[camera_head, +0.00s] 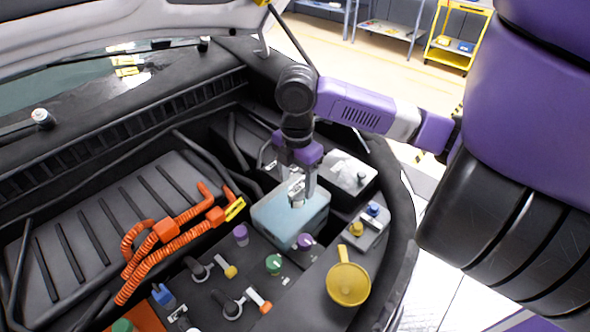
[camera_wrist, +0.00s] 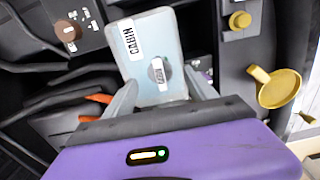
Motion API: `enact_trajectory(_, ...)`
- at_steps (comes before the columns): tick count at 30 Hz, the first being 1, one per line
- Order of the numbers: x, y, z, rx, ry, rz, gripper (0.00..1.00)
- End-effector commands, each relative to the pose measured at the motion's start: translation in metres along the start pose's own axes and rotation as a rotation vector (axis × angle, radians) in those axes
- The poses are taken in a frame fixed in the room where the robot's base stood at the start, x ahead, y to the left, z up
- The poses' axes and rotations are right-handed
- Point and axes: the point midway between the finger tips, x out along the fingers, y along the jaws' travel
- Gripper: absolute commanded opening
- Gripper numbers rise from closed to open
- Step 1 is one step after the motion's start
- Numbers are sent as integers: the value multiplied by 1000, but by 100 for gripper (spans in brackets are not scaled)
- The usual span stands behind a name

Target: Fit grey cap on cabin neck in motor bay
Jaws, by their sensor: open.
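The pale blue cabin tank (camera_head: 285,222) stands in the motor bay and also shows in the wrist view (camera_wrist: 181,42), with a white CABIN label. The round grey cap (camera_wrist: 159,72), with a small label across it, sits at the tank's neck position. The neck itself is hidden under the cap, and I cannot tell how firmly the cap is seated. My gripper (camera_wrist: 160,92) is open, its two fingers apart on either side of the cap. In the head view my gripper (camera_head: 303,196) is low over the tank's top.
A yellow funnel (camera_head: 348,283) lies to the right front. A silver-topped box (camera_head: 350,174) is close on the right. Orange cables (camera_head: 165,231) run to the left. The raised hood (camera_head: 120,20) hangs above.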

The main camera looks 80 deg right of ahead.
Motion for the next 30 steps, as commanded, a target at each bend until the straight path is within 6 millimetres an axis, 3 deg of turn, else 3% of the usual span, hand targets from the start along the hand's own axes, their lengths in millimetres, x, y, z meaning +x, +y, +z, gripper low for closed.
enact_trajectory(9, 33, 0, 0, 1, 0, 0, 65)
enact_trajectory(19, 36, 0, 0, 1, 0, 1, 65)
enact_trajectory(29, 36, 0, 0, 1, 0, 1, 1)
enact_trajectory(30, 36, 0, 0, 1, 0, 1, 33)
